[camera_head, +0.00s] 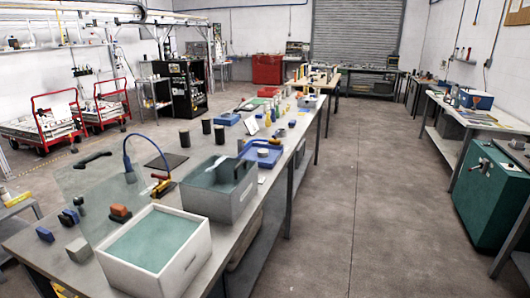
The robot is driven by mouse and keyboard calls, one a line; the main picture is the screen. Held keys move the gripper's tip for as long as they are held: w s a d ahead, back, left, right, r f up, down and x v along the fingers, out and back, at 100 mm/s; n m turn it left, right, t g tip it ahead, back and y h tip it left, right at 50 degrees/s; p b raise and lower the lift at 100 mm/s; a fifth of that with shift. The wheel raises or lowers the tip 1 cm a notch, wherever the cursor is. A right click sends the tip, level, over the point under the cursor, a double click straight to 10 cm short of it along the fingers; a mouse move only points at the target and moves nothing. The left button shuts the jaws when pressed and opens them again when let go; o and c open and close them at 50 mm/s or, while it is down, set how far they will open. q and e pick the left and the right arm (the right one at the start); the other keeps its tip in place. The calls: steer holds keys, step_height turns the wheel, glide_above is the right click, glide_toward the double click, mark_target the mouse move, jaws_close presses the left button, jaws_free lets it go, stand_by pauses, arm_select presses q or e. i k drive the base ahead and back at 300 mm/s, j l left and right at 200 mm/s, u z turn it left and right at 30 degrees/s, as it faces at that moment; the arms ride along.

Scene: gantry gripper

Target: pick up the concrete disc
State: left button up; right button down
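A short grey cylinder (78,250), which looks like the concrete disc, sits on the near left part of the long grey workbench (52,262). It is just left of a white box (198,262) with a green-blue inside. A smaller grey round piece (262,153) rests in a blue tray (275,160) farther back, too small to tell its material. Neither of my grippers shows in the head view.
Blue blocks (45,234) and a red-brown block (120,212) lie near the cylinder. A clear upright sheet (95,190), a grey bin (235,200) and dark cups (184,138) stand behind. A wide concrete floor (370,200) is free on the right.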

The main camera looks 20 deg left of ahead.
mark_target(263, 153)
steer(key=i+l+u, duration=0.35)
steer(key=i+l, duration=0.55)
